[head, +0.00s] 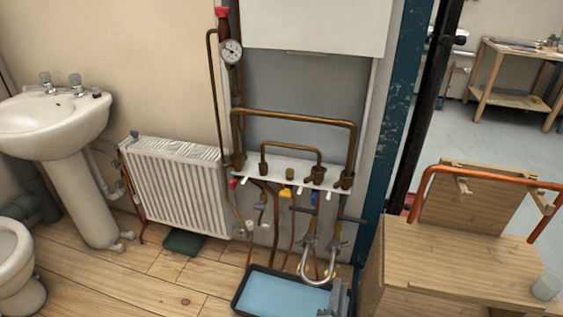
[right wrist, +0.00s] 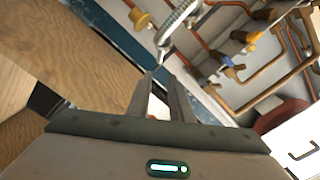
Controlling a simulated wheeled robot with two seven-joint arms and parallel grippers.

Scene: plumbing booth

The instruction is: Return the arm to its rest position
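My right gripper (head: 338,292) is low in the head view, at the right edge of the blue tray, close to a silver braided hose loop. In the right wrist view the two fingers of this gripper (right wrist: 163,82) stand apart with a narrow gap, and I see nothing held between them. The braided hose (right wrist: 180,20) shows just beyond the fingertips; I cannot tell whether they touch it. In the head view the hose loop (head: 318,281) hangs below the pipework. My left gripper is not in view.
A blue tray (head: 240,302) lies on the floor under the copper pipes and valves (head: 292,168). A wooden bench (head: 440,262) with a bent copper pipe (head: 490,173) stands close on the right. A dark blue post (head: 398,110) rises behind. A radiator (head: 180,190) and basin are left.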

